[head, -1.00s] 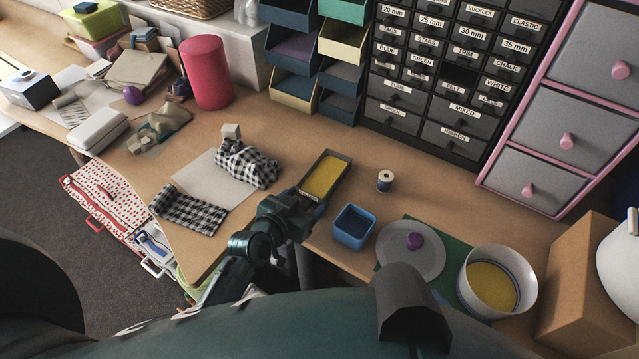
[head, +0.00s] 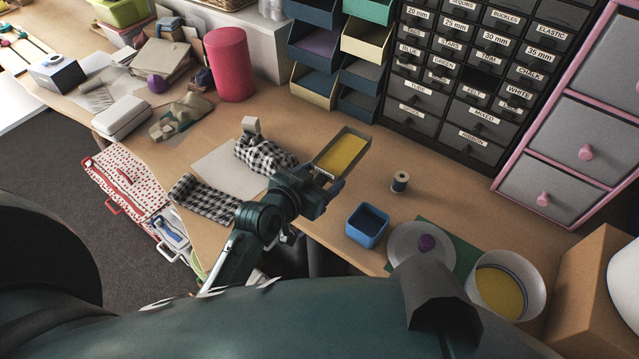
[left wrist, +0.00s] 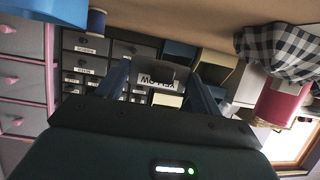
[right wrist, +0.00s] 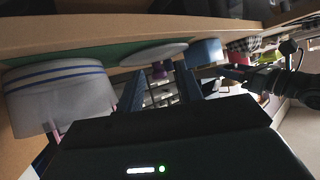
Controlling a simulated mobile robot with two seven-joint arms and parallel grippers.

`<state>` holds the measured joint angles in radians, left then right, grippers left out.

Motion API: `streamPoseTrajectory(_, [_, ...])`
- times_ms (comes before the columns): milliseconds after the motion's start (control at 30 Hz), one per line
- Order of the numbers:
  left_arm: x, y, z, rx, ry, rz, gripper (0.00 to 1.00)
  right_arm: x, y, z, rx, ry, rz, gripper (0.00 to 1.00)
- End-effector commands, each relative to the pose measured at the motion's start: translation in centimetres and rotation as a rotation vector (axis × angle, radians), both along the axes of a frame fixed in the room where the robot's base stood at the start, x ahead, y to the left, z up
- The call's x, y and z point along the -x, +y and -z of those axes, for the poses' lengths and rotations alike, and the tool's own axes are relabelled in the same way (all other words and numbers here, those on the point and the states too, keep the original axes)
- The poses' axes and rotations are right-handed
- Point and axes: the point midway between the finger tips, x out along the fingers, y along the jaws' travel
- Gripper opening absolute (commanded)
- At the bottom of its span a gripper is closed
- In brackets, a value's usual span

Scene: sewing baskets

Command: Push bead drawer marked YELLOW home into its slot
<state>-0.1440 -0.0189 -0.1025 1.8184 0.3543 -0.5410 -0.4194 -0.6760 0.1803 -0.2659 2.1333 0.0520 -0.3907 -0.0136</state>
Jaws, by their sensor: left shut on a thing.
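The bead drawer (head: 342,153), a dark open-topped tray filled with yellow, is in the head view above the middle of the table. Its front label reads YELLOW, upside down, in the left wrist view (left wrist: 157,80). My left gripper (head: 322,184) is shut on the drawer's front end, with a finger on either side in the left wrist view. The drawer's far end points toward the dark cabinet (head: 447,104), where a dark empty slot (head: 482,82) shows among the labelled drawers. My right gripper (right wrist: 167,78) is open and empty in the right wrist view.
A thread spool (head: 400,181) and a blue box (head: 367,226) stand right of the drawer. Checked cloth (head: 265,155) lies to its left. Stacked open bins (head: 362,75) stand left of the cabinet. The table before the cabinet is mostly clear.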

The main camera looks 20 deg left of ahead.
Motion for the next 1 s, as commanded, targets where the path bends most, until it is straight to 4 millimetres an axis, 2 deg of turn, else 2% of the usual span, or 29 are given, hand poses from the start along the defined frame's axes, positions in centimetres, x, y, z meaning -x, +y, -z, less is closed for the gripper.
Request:
streamPoseTrajectory(100, [-0.1,0.0,-1.3,0.001,-0.004,-0.001,0.33,0.0,0.0,-0.2,0.005,-0.002,-0.003,0.36])
streamPoseTrajectory(300, [-0.1,0.0,-2.5,0.0,-0.003,-0.001,0.33,-0.1,-0.1,-0.3,0.013,-0.003,-0.007,0.36])
streamPoseTrajectory(667, [0.1,0.0,-3.4,0.0,-0.002,-0.003,0.33,-0.1,-0.1,-0.4,0.017,-0.003,-0.007,0.36])
streamPoseTrajectory(867, [1.8,0.7,-5.0,-0.013,0.004,-0.035,0.33,-0.1,-0.2,-0.3,0.017,-0.003,-0.007,0.36])
streamPoseTrajectory(1000, [3.9,1.8,-7.2,-0.024,0.011,-0.091,0.33,-0.1,-0.2,-0.3,0.016,-0.003,-0.006,0.36])
